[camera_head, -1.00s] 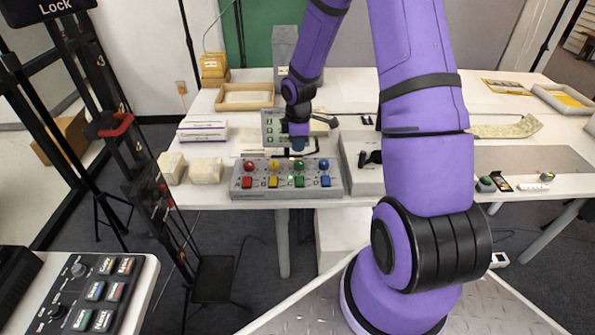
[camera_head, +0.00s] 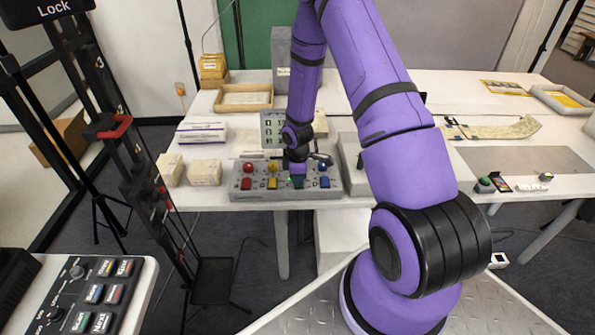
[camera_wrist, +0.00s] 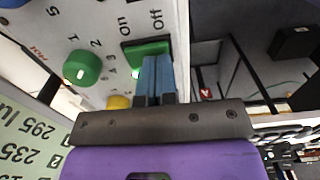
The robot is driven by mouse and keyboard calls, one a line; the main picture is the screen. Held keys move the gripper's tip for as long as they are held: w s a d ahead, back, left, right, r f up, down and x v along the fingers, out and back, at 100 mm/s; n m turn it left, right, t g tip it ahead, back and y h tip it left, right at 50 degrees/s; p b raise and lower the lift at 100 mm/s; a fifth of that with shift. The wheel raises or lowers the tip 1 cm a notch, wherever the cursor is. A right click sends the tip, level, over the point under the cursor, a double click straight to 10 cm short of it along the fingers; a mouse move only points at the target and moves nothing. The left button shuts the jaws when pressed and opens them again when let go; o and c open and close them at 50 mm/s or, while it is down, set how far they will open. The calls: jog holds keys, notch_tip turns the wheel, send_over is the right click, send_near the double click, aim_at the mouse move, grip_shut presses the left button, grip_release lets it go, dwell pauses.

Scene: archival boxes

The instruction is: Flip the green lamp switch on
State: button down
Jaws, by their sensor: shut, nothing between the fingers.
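The grey control box (camera_head: 246,194) stands at the table's front edge, with red, yellow, green and blue switches. The green switch (camera_head: 298,182) shows just below my gripper (camera_head: 297,171). In the wrist view the green switch (camera_wrist: 148,48) lies beside the printed words On and Off; I cannot tell which way it is set. My gripper (camera_wrist: 155,70) is shut and empty, its blue fingertips at the green switch, seemingly touching it. A round green knob (camera_wrist: 82,68) with a white mark sits beside numbers. In the head view my gripper mostly hides the green knob.
White boxes (camera_head: 204,172) stand left of the control box. A sign with green figures (camera_head: 272,128) stands behind it. A grey unit (camera_head: 354,178) stands close to its right. A wooden tray (camera_head: 245,97) lies farther back.

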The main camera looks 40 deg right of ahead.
jog(key=shift+f, duration=0.15)
jog(key=shift+f, duration=0.2)
jog(key=shift+s, duration=0.1)
dwell(0.5)
jog(key=shift+w+d+r, duration=0.3)
jog(key=shift+w+d, duration=0.1)
jog(key=shift+w, duration=0.3)
jog(key=shift+r, duration=0.25)
notch_tip(320, 180, up, 14)
jog(key=shift+f, duration=0.25)
